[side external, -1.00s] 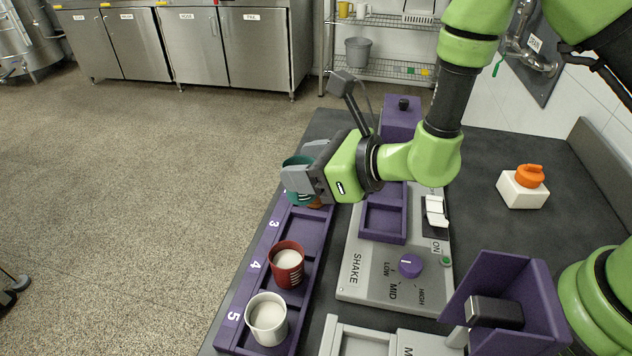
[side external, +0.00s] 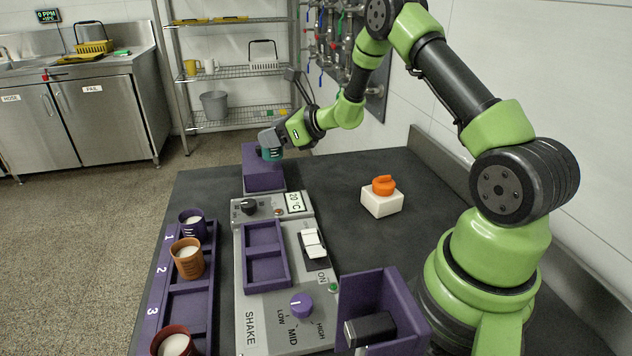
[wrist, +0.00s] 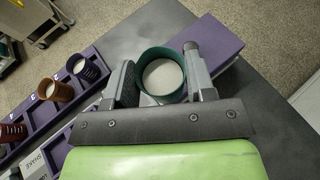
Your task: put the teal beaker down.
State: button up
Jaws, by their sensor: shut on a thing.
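The teal beaker (side external: 269,155) holds pale contents and looks upright. My gripper (side external: 271,148) is shut on it at the far end of the bench, at the purple box (side external: 262,178). The wrist view shows the beaker (wrist: 146,92) between the two fingers of my gripper (wrist: 162,76), with the purple box (wrist: 219,45) behind and below it. I cannot tell whether the beaker touches the box top.
The numbered purple rack (side external: 154,303) holds a purple beaker (side external: 192,224), an orange beaker (side external: 188,260) and a dark red beaker (side external: 174,344); slot 3 is empty. The shaker (side external: 262,312) has an empty purple tray (side external: 265,255). An orange-topped white block (side external: 381,202) stands to the right.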

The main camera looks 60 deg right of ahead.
jog(key=s+d+m+h, duration=0.15)
jog(key=s+d, duration=0.25)
jog(key=d, duration=0.6)
jog(key=shift+s+d+f, duration=0.1)
jog(key=shift+d+f, duration=0.05)
jog(key=shift+f, duration=1.6)
jog(key=shift+s+d+f, duration=0.1)
jog(key=shift+f, duration=1.65)
jog(key=shift+s+d+f, duration=0.1)
jog(key=shift+d+f, duration=0.05)
jog(key=shift+f, duration=1.6)
jog(key=shift+f, duration=0.1)
jog(key=o, duration=1)
